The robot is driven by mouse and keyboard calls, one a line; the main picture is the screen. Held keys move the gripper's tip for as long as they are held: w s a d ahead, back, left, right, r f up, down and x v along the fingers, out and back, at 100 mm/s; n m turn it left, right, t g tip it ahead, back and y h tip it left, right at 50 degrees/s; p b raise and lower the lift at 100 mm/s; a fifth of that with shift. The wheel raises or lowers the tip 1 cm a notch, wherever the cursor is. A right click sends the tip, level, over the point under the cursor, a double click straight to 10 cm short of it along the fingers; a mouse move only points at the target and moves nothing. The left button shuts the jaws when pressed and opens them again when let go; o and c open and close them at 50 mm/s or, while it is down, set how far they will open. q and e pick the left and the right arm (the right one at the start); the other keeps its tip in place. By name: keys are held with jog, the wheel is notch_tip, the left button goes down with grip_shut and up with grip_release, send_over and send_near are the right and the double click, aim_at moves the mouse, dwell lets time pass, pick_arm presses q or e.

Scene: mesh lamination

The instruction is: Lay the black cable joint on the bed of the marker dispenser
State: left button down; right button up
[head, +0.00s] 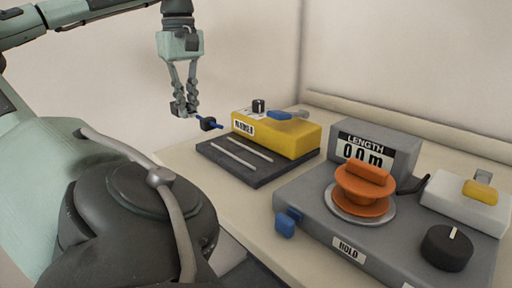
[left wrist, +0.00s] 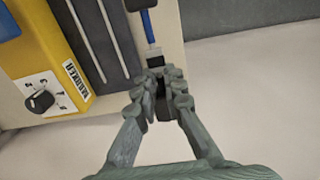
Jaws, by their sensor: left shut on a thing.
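The black cable joint (head: 208,124) is a dark block with short blue cable on both sides. My left gripper (head: 184,110) is shut on one cable end of it and holds it in the air at the left of the marker dispenser. In the left wrist view the blue cable (left wrist: 150,27) runs from between the fingertips (left wrist: 160,85) up to the black block (left wrist: 133,4), cut off by the top edge. The marker dispenser (head: 305,140) is a yellow box with a dark flat bed (head: 208,150) bearing two pale strips. My right gripper is not in view.
A grey length unit (head: 390,143) with an orange knob (head: 364,190) stands at the right of the dispenser. A white block (head: 462,211) with a yellow top and a black dial (head: 447,248) are farther right. The dispenser bed is bare apart from its strips.

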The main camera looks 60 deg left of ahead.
pick_arm(q)
jog(key=p, duration=0.2)
send_over(236, 151)
notch_tip(236, 151, down, 7)
jog(key=shift+a+r, duration=0.1)
jog(key=shift+a, duration=0.05)
notch_tip(236, 151, down, 4)
jog(key=shift+r, duration=0.1)
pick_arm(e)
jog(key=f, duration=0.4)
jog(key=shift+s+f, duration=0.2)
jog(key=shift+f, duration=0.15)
pick_arm(q)
jog(key=shift+f, duration=0.2)
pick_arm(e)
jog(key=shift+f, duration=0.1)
pick_arm(q)
jog(key=c, duration=1.9)
grip_release()
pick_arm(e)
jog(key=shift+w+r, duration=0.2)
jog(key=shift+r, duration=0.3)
